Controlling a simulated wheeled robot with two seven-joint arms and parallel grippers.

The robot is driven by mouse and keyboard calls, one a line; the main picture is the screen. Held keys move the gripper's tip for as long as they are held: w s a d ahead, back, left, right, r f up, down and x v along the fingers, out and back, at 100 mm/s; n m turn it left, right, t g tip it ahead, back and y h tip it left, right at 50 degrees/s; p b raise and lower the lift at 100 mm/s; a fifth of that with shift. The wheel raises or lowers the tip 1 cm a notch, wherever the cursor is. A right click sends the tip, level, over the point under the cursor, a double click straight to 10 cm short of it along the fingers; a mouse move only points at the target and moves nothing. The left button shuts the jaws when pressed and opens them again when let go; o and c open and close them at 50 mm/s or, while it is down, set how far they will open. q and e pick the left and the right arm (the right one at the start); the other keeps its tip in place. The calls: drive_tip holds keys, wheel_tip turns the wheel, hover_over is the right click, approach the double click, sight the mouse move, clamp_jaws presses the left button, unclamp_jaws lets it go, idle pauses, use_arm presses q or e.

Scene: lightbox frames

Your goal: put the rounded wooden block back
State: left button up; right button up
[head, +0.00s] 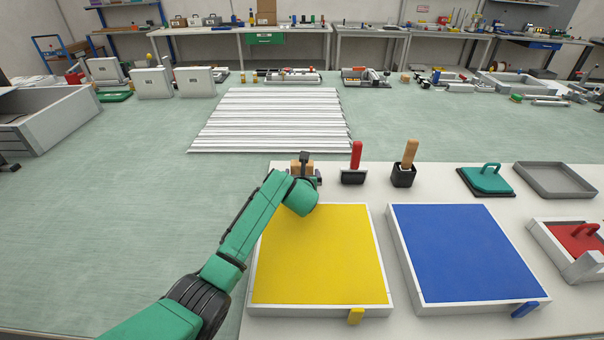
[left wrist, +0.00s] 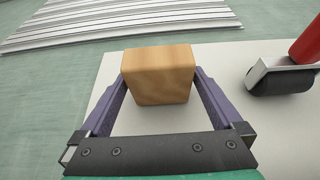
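The rounded wooden block (left wrist: 158,75) is a light brown cube with softened edges. My left gripper (left wrist: 158,88) has one purple finger against each side of it and looks shut on it. The block is over the white board, near its far left edge; whether it rests on the board or hangs slightly above is unclear. In the head view the block (head: 296,168) is partly hidden behind my left gripper (head: 304,172), beyond the yellow tray. My right gripper is in neither view.
Right of the block stand a red-handled roller (head: 356,160) and a wooden-handled tool in a black holder (head: 404,174). Nearer are the yellow tray (head: 322,309) and blue tray (head: 470,306). A teal-handled pad (head: 486,180) and empty grey tray (head: 556,193) lie right. A white slatted rack (head: 275,120) lies beyond.

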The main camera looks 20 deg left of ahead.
use_arm(q)
drive_tip(key=shift+r, duration=0.1)
drive_tip(key=v, duration=1.1)
drive_tip(key=shift+s+d+r, duration=0.1)
drive_tip(key=shift+s+d, duration=0.05)
drive_tip(key=shift+s, duration=0.2)
drive_tip(key=shift+s+r, duration=0.1)
drive_tip(key=shift+s, duration=0.05)
